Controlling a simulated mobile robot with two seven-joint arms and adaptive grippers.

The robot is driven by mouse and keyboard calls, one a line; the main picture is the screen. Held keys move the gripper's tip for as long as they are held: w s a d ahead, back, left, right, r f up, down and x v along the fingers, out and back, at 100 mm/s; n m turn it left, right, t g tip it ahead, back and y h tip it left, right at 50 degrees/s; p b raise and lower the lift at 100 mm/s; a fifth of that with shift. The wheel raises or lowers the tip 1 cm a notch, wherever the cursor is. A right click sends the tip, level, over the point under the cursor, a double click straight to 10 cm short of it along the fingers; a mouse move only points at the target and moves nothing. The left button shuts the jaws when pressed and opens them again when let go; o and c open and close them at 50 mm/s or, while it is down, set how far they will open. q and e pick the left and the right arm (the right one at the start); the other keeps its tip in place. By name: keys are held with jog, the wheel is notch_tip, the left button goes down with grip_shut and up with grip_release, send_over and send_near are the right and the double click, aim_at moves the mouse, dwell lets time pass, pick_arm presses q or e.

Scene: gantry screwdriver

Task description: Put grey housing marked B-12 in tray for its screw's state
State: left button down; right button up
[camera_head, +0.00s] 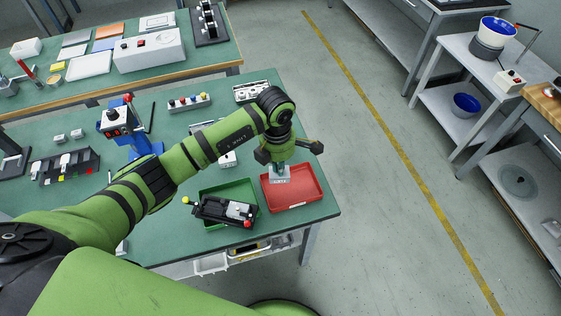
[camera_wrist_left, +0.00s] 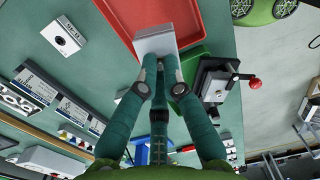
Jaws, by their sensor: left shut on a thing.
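My left gripper (camera_head: 280,164) points down at the red tray (camera_head: 310,188) and is shut on a small grey housing (camera_head: 279,177). In the left wrist view the housing (camera_wrist_left: 155,41) sits between the fingertips (camera_wrist_left: 160,68), with the red tray (camera_wrist_left: 186,12) behind it. I cannot tell whether it touches the tray floor. The marking on its face is too small to read for sure. The green tray (camera_head: 240,186) is just left of the red one; part of it also shows in the left wrist view (camera_wrist_left: 191,62). My right gripper is out of view.
A black clamp fixture (camera_head: 212,209) with a red knob overlaps the green tray's front in view. Another grey housing (camera_wrist_left: 63,37) lies on the bench behind the trays. A blue screwdriver stand (camera_head: 139,134) is further left. The red tray is near the bench's right edge.

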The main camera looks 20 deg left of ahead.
pick_arm(q)
jog(key=shift+s+a+f+b, duration=0.2)
jog(key=shift+f+b, duration=0.2)
jog(key=shift+f, duration=0.15)
notch_tip(320, 180, down, 6)
jog(key=b, duration=0.4)
jog(key=shift+b, duration=0.3)
jog(key=shift+w+f+b, duration=0.1)
jog(key=shift+f+b, duration=0.35)
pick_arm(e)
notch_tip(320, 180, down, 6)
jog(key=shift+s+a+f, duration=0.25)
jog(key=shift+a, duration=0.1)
pick_arm(q)
jog(key=shift+f+b, duration=0.3)
jog(key=shift+b, duration=0.05)
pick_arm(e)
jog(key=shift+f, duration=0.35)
pick_arm(q)
jog(key=c, duration=1.3)
grip_release()
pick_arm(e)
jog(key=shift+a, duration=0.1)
